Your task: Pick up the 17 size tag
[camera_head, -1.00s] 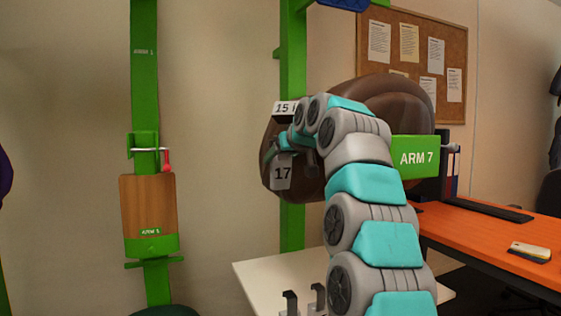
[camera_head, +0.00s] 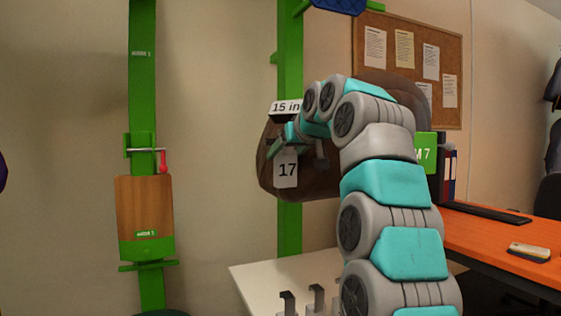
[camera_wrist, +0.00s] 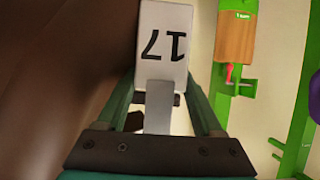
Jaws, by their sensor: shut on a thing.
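My gripper (camera_head: 284,142) is at the tag's top in the head view. In the wrist view my gripper (camera_wrist: 160,92) is shut on the tag, its two green fingers either side of the strip. My arm hides much of the saddle.
A white 15 in tag (camera_head: 285,107) sits just above my gripper. A white table (camera_head: 262,277) with dark hooks lies below, and an orange desk (camera_head: 480,232) stands right.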

